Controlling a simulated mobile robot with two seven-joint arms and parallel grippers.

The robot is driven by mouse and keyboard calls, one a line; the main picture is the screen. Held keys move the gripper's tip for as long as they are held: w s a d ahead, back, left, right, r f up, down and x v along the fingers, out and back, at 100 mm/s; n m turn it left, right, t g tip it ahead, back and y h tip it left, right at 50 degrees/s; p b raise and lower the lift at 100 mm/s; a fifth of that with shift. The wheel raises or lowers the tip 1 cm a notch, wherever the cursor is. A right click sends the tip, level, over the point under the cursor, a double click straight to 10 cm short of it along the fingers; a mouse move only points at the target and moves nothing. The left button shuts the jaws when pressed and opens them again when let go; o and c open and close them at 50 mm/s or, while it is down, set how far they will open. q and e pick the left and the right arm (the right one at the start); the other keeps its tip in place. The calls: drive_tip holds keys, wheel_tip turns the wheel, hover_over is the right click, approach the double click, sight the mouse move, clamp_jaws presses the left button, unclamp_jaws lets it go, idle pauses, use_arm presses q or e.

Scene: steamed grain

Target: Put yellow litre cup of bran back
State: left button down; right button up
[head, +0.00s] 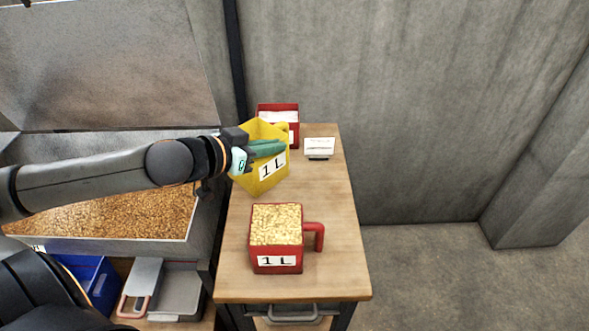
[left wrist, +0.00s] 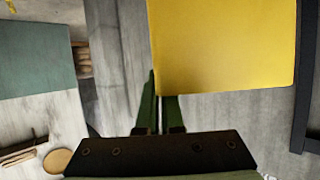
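The yellow litre cup (head: 247,131), marked 1L, is tilted over the far part of the small wooden table (head: 330,230) in the head view. I see no bran through its open top, though part of the inside is hidden. My left gripper (head: 268,149) reaches it from the left, its green fingers across the cup's upper part. In the left wrist view the yellow cup (left wrist: 225,45) fills the upper right, just beyond the nearly closed fingers (left wrist: 160,100). The exact grip point is hidden, and I cannot tell whether the cup touches the table. My right gripper is not in view.
A red cup (head: 276,262) full of pale grain stands at the table's near side, handle right. Another red container (head: 278,107) stands behind the yellow cup, beside a small white card (head: 320,147). A metal bin (head: 207,205) of brown grain is left. The table's right middle is clear.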

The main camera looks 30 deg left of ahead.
use_arm(q)
drive_tip(key=shift+w+a+f, duration=0.1)
drive_tip(key=shift+w+a, duration=0.05)
drive_tip(key=shift+w, duration=0.4)
drive_tip(key=shift+x, duration=0.8)
drive_tip(key=w+f, duration=0.5)
drive_tip(key=f, duration=0.4)
drive_tip(key=shift+d, duration=0.35)
drive_tip(key=shift+f, duration=0.2)
drive_tip(key=shift+f, duration=0.15)
drive_tip(key=c, duration=1.1)
unclamp_jaws()
